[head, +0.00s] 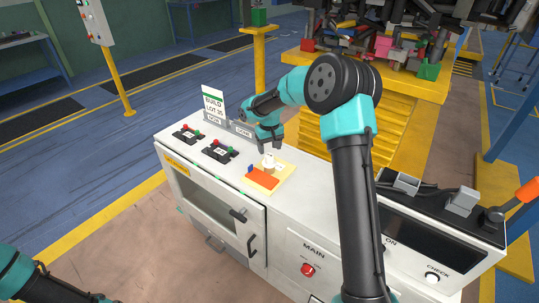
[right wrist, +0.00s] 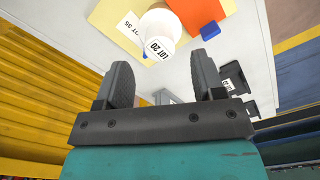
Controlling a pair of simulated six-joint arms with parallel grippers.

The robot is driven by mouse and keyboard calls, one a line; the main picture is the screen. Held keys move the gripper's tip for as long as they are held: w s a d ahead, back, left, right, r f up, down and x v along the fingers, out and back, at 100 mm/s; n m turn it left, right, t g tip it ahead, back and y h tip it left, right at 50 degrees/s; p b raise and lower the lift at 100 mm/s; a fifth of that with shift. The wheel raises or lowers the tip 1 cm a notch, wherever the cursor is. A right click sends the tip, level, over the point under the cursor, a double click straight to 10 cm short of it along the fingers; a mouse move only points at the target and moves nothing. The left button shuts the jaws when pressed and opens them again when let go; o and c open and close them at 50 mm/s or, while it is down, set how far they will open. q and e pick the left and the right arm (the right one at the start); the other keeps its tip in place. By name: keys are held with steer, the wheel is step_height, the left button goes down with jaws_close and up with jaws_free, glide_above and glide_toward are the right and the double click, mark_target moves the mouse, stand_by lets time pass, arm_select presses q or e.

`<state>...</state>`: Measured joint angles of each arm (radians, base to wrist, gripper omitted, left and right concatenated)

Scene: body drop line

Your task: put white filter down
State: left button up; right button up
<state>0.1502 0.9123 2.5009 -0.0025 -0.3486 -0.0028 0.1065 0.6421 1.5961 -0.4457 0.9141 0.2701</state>
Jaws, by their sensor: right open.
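The white filter (head: 268,161) is a small round piece standing on a yellow board (head: 284,174) on the white bench top. In the right wrist view the filter (right wrist: 158,28) carries a "LOT 20" label and lies just beyond the fingertips. My right gripper (head: 270,146) is open and empty, just above and behind the filter in the head view. Its two dark fingers (right wrist: 160,75) are spread with clear space between them. My left arm shows only at the lower left corner; its gripper is outside the view.
Two black button trays (head: 219,151) stand to the left. A sign (head: 214,104) reads "BUILD LOT 35". Grey fixtures (head: 462,201) occupy the bench's right end.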

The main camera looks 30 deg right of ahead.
step_height(320, 180, up, 7)
steer(key=shift+f, duration=0.2)
stand_by(0.6)
steer(key=s+a+f+m+y, duration=0.1)
steer(key=s+a+f+y, duration=0.1)
steer(key=s+a+f, duration=0.55)
steer(key=s+a+f+m+y, duration=0.2)
steer(key=s+a+f, duration=0.2)
steer(key=a+f, duration=0.65)
steer(key=s+f+n, duration=0.2)
steer(key=s+f, duration=1.2)
steer(key=s, duration=0.5)
steer(key=shift+d+f+t, duration=0.2)
steer(key=shift+d+t, duration=0.2)
steer(key=shift+d, duration=0.05)
